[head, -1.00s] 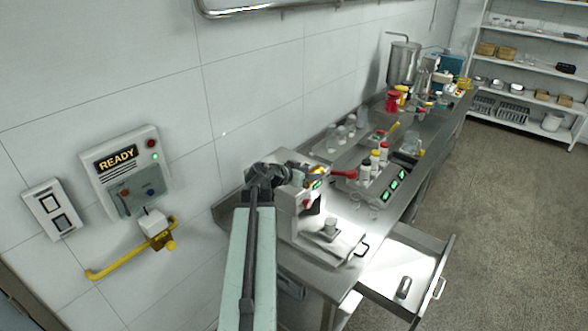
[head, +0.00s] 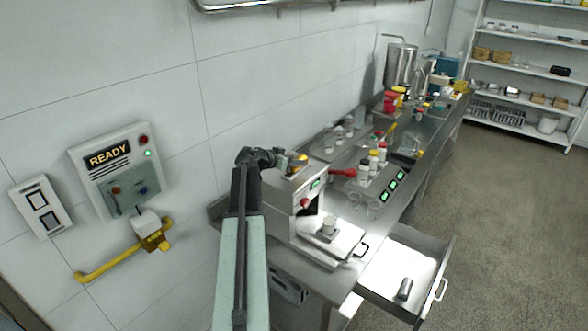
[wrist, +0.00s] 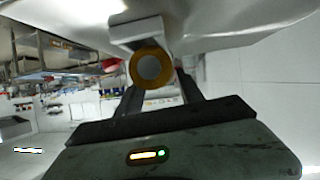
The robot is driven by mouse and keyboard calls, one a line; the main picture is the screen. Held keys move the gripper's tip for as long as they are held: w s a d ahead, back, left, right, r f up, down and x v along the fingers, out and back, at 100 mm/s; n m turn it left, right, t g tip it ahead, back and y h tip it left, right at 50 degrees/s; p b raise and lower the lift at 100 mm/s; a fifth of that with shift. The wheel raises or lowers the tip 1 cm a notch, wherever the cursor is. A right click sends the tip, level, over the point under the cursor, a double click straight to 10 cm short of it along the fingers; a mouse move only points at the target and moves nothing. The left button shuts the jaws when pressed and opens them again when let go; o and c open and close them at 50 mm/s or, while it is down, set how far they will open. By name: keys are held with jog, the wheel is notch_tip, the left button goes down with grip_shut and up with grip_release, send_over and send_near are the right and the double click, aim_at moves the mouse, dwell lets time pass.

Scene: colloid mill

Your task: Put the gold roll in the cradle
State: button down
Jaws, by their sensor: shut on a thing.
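The gold roll (wrist: 152,67) shows end-on in the wrist view, a gold ring around a grey core. It sits between the dark fingers of my gripper (wrist: 158,90), which is shut on it. A pale grey bracket (wrist: 140,30) lies right against the roll on its far side; I cannot tell if this is the cradle. In the head view my gripper (head: 284,161) is at the top of a white bench machine (head: 308,200), where a gold patch of the roll (head: 298,159) shows. The fingertips are too small to make out there.
The machine has a red-knobbed lever (head: 342,173) on its right. An open drawer (head: 400,262) with a dark cylinder (head: 405,288) juts out at the front right. Bottles (head: 372,160) and glassware stand along the bench. A READY panel (head: 118,168) and yellow handle (head: 125,262) are on the left wall.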

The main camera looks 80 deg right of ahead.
jog(key=c, duration=0.7)
grip_release()
jog(key=shift+f, duration=0.1)
jog(key=shift+p, duration=0.3)
jog(key=p+v, duration=0.5)
jog(key=v, duration=0.7)
